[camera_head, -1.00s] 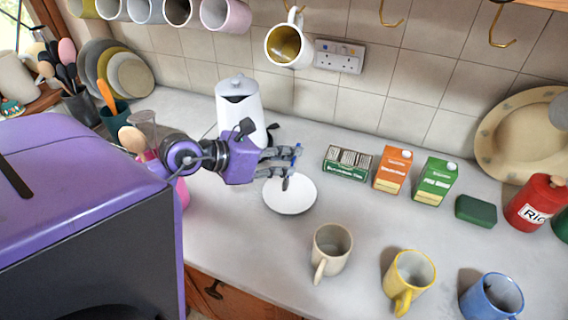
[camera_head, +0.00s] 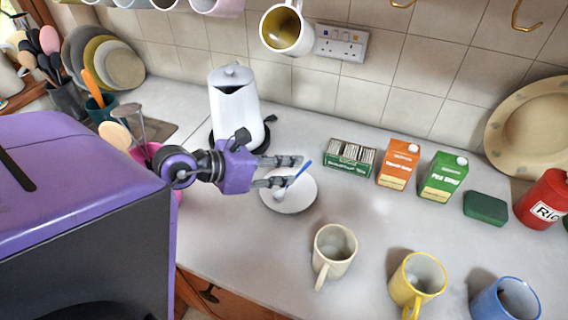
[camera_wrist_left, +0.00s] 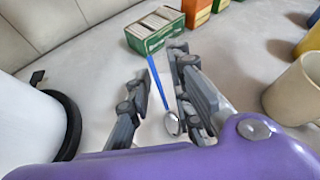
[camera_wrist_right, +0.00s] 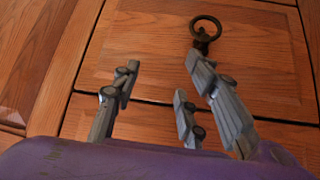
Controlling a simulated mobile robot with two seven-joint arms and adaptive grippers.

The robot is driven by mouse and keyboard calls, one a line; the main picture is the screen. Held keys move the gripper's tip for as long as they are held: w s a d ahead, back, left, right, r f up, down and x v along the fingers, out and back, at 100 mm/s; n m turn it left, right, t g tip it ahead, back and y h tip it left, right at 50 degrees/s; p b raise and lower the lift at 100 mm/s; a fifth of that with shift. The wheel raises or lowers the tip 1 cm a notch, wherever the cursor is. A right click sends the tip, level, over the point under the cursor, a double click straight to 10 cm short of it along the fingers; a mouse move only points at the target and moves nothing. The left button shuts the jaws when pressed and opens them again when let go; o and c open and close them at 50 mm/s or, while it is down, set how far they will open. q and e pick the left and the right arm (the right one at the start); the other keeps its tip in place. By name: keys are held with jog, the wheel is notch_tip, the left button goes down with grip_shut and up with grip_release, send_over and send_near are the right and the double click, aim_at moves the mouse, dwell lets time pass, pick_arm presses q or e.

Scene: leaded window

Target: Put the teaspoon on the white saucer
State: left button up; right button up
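The teaspoon (camera_head: 303,169) has a blue handle and a metal bowl. It lies on the white saucer (camera_head: 298,204), its handle reaching past the far right rim. My left gripper (camera_head: 294,170) is over the saucer, with its fingers spread on either side of the teaspoon. In the left wrist view the teaspoon (camera_wrist_left: 160,88) lies between the open fingers, its bowl close to the right-hand ones. My right gripper (camera_wrist_right: 160,75) is open and empty in front of wooden cabinet fronts, as the right wrist view shows.
A white kettle (camera_head: 236,105) stands behind my left gripper. A tea box (camera_head: 349,158), an orange carton (camera_head: 398,165) and a green carton (camera_head: 443,177) stand to the right. A cream mug (camera_head: 333,252), yellow mug (camera_head: 416,284) and blue mug (camera_head: 505,300) line the front. The right wrist view shows a ring handle (camera_wrist_right: 206,30).

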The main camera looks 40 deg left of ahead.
pick_arm(q)
jog(key=shift+d, duration=0.1)
jog(key=shift+r, duration=0.2)
jog(key=v, duration=1.2)
jog(key=shift+b, duration=0.35)
